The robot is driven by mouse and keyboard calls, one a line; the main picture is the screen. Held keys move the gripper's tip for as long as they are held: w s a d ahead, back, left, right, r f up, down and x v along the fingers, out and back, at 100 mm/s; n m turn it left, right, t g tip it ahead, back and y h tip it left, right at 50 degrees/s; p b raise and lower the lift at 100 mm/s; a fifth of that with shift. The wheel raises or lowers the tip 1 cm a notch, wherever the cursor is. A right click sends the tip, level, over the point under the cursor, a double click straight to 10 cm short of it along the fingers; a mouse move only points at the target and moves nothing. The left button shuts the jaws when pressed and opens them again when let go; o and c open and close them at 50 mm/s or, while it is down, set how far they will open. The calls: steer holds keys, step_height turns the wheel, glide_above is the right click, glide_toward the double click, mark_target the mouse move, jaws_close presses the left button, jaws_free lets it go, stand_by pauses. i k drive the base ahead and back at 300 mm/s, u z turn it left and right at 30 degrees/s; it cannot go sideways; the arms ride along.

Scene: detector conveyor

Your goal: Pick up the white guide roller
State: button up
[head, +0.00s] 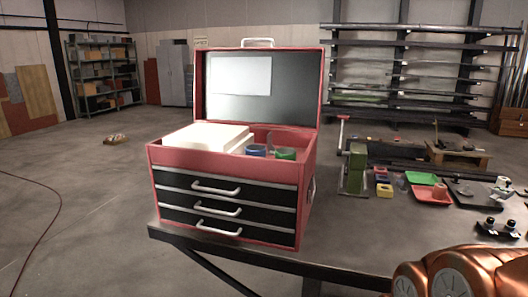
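I cannot make out a white guide roller for certain. A small white object (502,182) lies on the table at the far right, by a dark tray (466,196); it is too small to tell whether it is the roller. My gripper is not in view, so I cannot see what it holds.
An open red toolbox (228,177) with black drawers stands at the table's near left corner, holding white blocks (204,138) and blue and green rolls. Right of it are a green metal stand (355,168), a red tray (432,195), a green tray (422,178) and small coloured bins.

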mark_target(500, 180)
steer(key=z, duration=1.45)
